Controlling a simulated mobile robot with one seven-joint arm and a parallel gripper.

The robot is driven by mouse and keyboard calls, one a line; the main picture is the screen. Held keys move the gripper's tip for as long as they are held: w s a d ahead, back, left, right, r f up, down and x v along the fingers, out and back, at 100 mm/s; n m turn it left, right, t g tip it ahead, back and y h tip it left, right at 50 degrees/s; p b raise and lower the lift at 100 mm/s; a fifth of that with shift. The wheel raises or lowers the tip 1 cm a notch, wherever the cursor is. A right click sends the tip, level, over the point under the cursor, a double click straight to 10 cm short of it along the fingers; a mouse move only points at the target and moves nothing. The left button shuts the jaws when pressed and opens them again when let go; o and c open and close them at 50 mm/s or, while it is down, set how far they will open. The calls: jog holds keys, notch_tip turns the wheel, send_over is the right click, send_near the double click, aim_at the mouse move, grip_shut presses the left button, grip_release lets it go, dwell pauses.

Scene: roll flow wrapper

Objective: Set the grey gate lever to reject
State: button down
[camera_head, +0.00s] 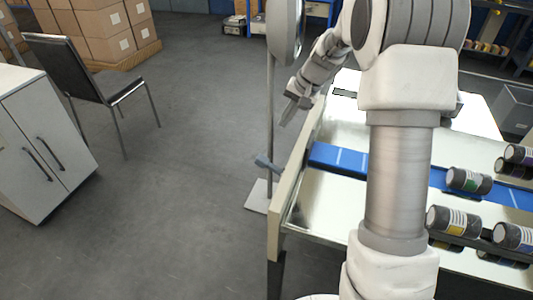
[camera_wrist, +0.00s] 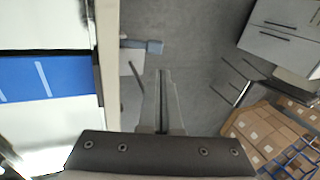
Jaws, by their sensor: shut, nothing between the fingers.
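The gate lever (camera_head: 267,163), a small blue-grey handle, sticks out from the outer left side of the machine's beige side wall (camera_head: 287,205). In the wrist view the lever (camera_wrist: 148,46) points out from the wall over the grey floor. My gripper (camera_head: 287,119) is shut and empty, pointing down outside the wall, above and beyond the lever in the head view. In the wrist view my gripper's fingers (camera_wrist: 163,75) end a little below the lever in the picture, apart from it. I cannot read any markings for the lever's positions.
A blue belt (camera_head: 335,156) crosses the machine's pale bed. Several dark rolls (camera_head: 454,219) lie at the right. A thin pole (camera_head: 269,110) on a white base plate (camera_head: 257,198) stands beside the wall. The floor to the left is open, with a chair (camera_head: 75,70) and cabinet (camera_head: 40,145) farther off.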

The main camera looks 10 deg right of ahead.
aim_at(263, 158)
jog(key=shift+m+y, duration=0.3)
jog(key=shift+m, duration=0.1)
jog(key=w+f, duration=0.1)
jog(key=f, duration=0.2)
jog(key=w+d+f, duration=0.1)
jog(key=f, duration=0.1)
jog(key=shift+w+f, duration=0.1)
jog(key=shift+w, duration=0.25)
jog(key=shift+f+b, duration=0.1)
jog(key=shift+b, duration=0.2)
jog(key=b+x, duration=0.2)
jog(key=x, duration=1.2)
